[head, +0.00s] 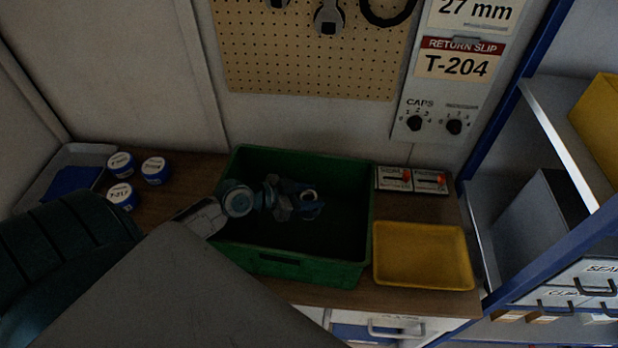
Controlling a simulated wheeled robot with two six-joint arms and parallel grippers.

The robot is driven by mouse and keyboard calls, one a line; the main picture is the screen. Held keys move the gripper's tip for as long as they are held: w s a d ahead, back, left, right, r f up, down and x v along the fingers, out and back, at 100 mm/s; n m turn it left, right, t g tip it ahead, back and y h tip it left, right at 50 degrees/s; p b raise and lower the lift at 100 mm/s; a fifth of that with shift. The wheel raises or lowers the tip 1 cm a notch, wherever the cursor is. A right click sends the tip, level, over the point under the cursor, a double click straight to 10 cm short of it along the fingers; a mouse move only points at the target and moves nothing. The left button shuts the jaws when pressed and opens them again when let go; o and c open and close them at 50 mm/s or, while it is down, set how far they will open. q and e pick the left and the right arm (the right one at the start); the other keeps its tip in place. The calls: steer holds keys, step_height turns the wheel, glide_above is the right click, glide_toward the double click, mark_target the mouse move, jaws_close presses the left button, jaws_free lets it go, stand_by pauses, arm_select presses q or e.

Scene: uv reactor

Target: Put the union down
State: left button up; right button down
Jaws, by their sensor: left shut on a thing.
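My left gripper (292,199) reaches in from the left over the green crate (288,264). It is shut on a small grey-blue fitting with a pale round opening, which looks like the union (309,196). The fitting shows within the crate's outline, above its dark floor. I cannot tell whether it touches the floor. The fingers and the fitting are dark and partly overlap, so the exact grip is hard to make out. My right gripper is not in view.
Several blue-and-white tubs (122,196) and a grey tray (87,155) stand at the left. A blue-framed shelf (545,115) bounds the right side. A pegboard (310,60) hangs behind.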

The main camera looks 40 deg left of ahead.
arm_select(q)
steer(key=shift+f, duration=0.15)
steer(key=o, duration=1)
steer(key=shift+r+p, duration=0.9)
steer(key=shift+p, duration=0.15)
steer(key=shift+s+a+f+b, duration=0.25)
steer(key=shift+s+b, duration=0.1)
steer(key=shift+b, duration=0.2)
steer(key=shift+v, duration=3.4)
steer(key=shift+w+d+r, duration=0.1)
